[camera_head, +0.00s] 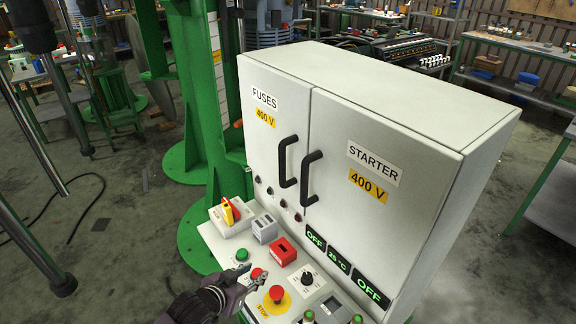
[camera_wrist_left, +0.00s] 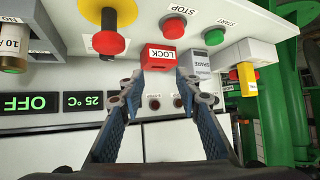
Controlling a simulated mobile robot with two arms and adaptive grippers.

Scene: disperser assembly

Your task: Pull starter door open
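The starter door (camera_head: 365,215) is the right-hand white door of the cabinet, with a STARTER label and a yellow 400 V label. It looks shut, and its black vertical handle (camera_head: 310,178) is near the door's left edge. The fuses door (camera_head: 275,145) beside it also looks shut, with its own black handle (camera_head: 287,160). My left gripper (camera_head: 256,279) is low over the control panel, below and apart from the starter handle. In the left wrist view its two fingers (camera_wrist_left: 160,92) are spread with nothing between them. My right gripper is in neither view.
The sloping panel below the doors carries a red LOCK block (camera_head: 283,251), a yellow-red emergency stop (camera_head: 277,295), a red-yellow rotary switch (camera_head: 230,211) and several buttons. A green column (camera_head: 195,90) stands left of the cabinet. Open floor lies at the right.

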